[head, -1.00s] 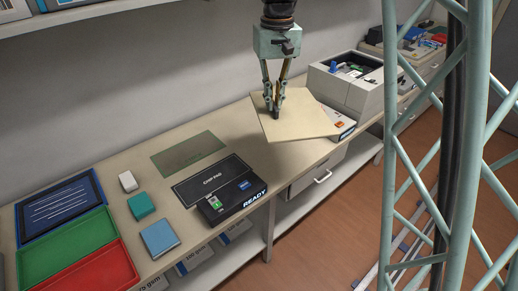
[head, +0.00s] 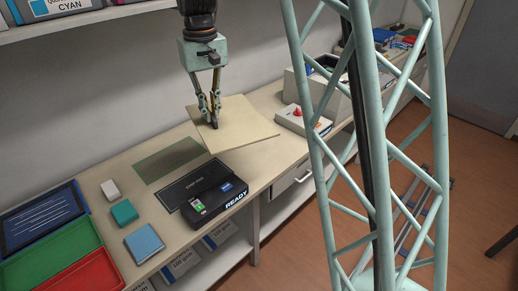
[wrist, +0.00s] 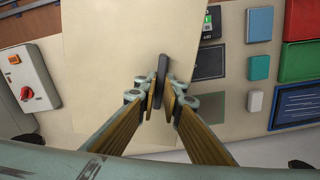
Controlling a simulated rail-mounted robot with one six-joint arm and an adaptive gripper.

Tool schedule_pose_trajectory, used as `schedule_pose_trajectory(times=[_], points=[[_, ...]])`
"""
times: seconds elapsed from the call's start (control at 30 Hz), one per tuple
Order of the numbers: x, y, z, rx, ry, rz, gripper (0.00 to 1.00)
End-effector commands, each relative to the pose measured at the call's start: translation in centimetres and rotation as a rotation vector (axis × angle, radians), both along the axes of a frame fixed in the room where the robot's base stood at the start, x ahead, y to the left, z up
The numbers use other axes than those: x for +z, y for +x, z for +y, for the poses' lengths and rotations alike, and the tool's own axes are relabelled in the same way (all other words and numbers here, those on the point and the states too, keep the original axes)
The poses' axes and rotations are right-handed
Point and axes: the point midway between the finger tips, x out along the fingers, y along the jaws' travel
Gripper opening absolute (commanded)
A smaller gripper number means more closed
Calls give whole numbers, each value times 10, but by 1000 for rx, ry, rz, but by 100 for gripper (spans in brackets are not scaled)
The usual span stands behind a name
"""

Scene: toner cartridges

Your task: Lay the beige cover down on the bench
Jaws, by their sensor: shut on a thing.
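The beige cover (head: 250,128) is a thin flat panel at the back of the bench (head: 130,177), between the green-outlined mat and the white box with a red knob. My gripper (head: 214,124) is above it, shut on its small dark handle, which shows in the wrist view (wrist: 162,68). The cover also shows in the wrist view (wrist: 110,60) beneath my fingers. It looks nearly level and close to the bench top; I cannot tell whether it touches. Its underside is hidden.
The white box with the red knob (head: 300,121) stands just right of the cover. The green-outlined mat (head: 168,160), dark chip pad (head: 180,190) and black READY cartridge (head: 217,198) lie to the left and front. The open-topped grey printer (head: 296,84) is partly behind my lattice column.

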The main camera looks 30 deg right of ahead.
Motion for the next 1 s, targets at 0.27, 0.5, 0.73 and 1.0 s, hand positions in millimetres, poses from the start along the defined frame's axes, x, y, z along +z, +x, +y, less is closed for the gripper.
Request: schedule_pose_trajectory(times=[0.27,0.5,0.73,1.0], points=[[0,1,-1,-6,0,0,0],[-4,12,-10,-69,-1,2,0],[-17,37,-33,-217,-2,3,0],[-40,70,-68,-440,-4,6,0]])
